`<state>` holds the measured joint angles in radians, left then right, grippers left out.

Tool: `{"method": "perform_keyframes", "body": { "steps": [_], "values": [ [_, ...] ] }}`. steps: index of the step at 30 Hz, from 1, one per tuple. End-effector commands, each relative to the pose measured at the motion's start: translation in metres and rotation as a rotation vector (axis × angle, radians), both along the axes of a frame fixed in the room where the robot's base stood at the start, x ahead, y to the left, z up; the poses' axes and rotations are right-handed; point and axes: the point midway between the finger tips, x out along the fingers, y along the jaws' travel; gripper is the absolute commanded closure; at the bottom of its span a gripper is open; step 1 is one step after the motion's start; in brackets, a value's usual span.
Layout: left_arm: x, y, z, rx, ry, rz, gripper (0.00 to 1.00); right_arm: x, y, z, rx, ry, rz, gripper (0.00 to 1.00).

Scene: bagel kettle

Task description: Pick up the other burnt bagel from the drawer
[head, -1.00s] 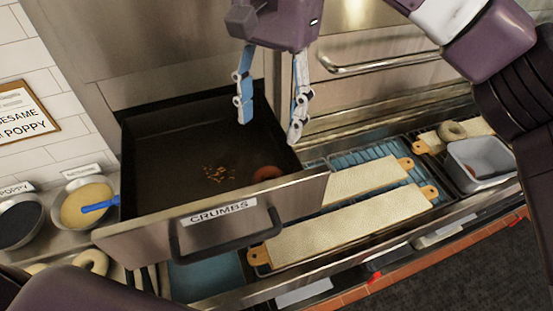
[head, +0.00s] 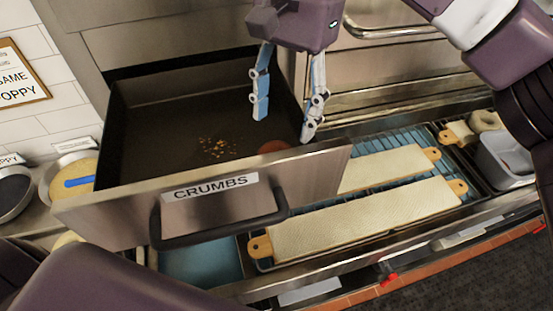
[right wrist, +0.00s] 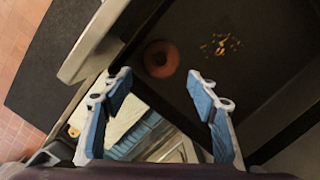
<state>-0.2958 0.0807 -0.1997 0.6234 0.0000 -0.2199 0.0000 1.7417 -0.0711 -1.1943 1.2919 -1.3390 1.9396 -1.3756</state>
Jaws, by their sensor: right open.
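The burnt bagel (head: 273,146) is a dark reddish-brown ring on the floor of the open black drawer (head: 150,150), near its front right corner. The drawer front partly hides it in the head view. My right gripper (head: 286,128) is open and empty, with blue-padded fingers pointing down above the drawer's right part. Its fingers also show in the right wrist view (right wrist: 160,85), apart from the bagel. My left gripper is not in view.
Orange crumbs (head: 217,147) lie left of the bagel. The drawer front, labelled CRUMBS (head: 209,188), has a dark handle (head: 220,235). Bowls (head: 72,176) stand at left.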

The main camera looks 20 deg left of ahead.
Motion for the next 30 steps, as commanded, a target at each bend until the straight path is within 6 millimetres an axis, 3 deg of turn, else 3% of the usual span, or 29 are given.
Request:
{"method": "perform_keyframes", "body": {
  "steps": [15, 24, 30],
  "values": [
    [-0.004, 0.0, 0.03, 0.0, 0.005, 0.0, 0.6, -0.015, 0.006, -0.059, -0.001, 0.0, -0.001, 0.46],
    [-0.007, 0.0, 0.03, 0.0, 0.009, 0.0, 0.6, -0.016, 0.006, -0.066, 0.002, -0.002, 0.0, 0.46],
    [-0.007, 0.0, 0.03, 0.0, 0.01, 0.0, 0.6, -0.016, 0.006, -0.066, 0.002, -0.002, 0.0, 0.67]
  ]
}}
